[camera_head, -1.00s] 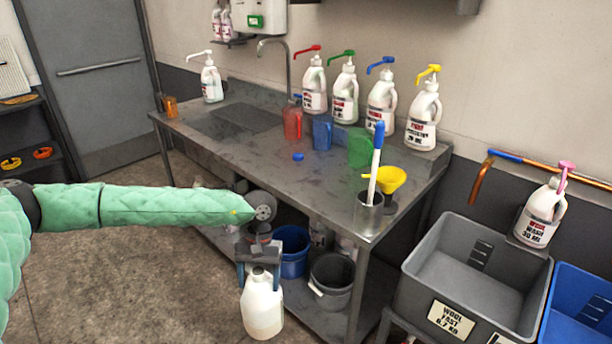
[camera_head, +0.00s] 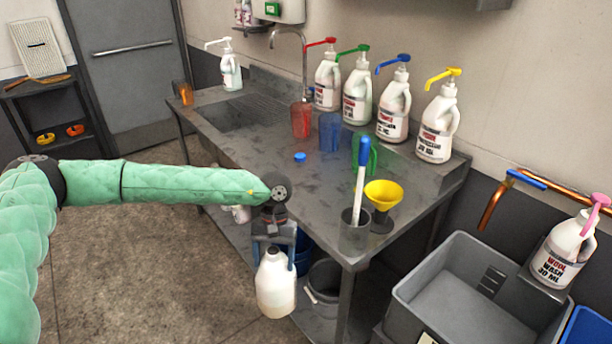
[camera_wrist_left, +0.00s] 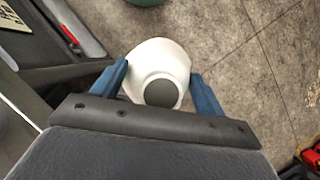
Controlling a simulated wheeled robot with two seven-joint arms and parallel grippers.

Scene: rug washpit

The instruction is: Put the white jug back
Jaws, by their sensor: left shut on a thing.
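The white jug (camera_head: 276,285) hangs upright from my left gripper (camera_head: 273,252) in the head view, in front of the steel table's near edge and above the floor. The gripper's two blue fingers are shut on it near its neck. In the left wrist view the jug (camera_wrist_left: 158,72) sits between the two fingers (camera_wrist_left: 158,90), seen from above with its round dark top facing the camera. My right gripper is in neither view.
The steel table (camera_head: 255,150) holds several pump bottles, coloured jugs, a yellow funnel (camera_head: 384,193) and a steel pot (camera_head: 355,232) with a blue-topped stick. Buckets (camera_head: 325,284) stand on its lower shelf. A grey tub (camera_head: 455,300) is at right. Floor at left is clear.

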